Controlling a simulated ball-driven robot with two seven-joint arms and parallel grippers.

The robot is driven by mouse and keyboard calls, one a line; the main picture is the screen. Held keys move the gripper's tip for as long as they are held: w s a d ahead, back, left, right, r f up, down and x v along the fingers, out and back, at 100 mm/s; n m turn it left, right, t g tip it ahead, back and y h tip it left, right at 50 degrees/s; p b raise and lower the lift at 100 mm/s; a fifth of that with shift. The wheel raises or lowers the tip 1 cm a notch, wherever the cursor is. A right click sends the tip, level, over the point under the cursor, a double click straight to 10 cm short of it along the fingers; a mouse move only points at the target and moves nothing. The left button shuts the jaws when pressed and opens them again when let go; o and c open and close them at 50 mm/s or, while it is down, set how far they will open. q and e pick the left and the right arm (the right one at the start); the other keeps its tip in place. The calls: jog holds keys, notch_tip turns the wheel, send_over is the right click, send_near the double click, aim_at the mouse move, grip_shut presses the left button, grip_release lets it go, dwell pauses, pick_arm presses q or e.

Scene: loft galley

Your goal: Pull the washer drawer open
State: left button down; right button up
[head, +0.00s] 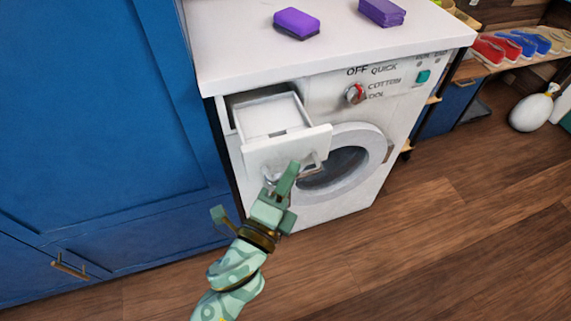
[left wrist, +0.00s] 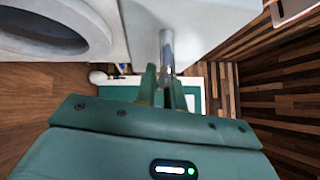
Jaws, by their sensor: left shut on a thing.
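The washer (head: 345,192) is white, with a round door and a dial. Its drawer (head: 275,117) at the upper left is pulled out, and its inside shows from above. The drawer handle (head: 312,168) is a metal bar on the drawer front; it also shows in the left wrist view (left wrist: 167,48). My left gripper (head: 286,178) is at the drawer front, shut on the handle. In the left wrist view its two fingers (left wrist: 161,84) are on either side of the bar. My fingers hide part of the handle. My right gripper is not in view.
A blue cabinet (head: 100,130) stands close on the left of the washer. Two purple sponge-like blocks lie on the washer top (head: 340,45). Shoes (head: 505,45) stand on a bench at the right. The wooden floor (head: 440,240) in front is clear.

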pick_arm(q)
jog(key=c, duration=1.5)
grip_release()
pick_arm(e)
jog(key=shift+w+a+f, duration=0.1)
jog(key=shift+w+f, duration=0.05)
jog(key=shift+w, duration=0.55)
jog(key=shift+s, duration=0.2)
pick_arm(q)
jog(key=shift+s+a, duration=0.1)
jog(key=shift+s+a+f, duration=0.1)
jog(key=shift+s+a, duration=0.05)
jog(key=shift+s, duration=0.15)
jog(key=p+v, duration=0.1)
jog(key=v, duration=1.4)
jog(key=shift+s+a, duration=0.15)
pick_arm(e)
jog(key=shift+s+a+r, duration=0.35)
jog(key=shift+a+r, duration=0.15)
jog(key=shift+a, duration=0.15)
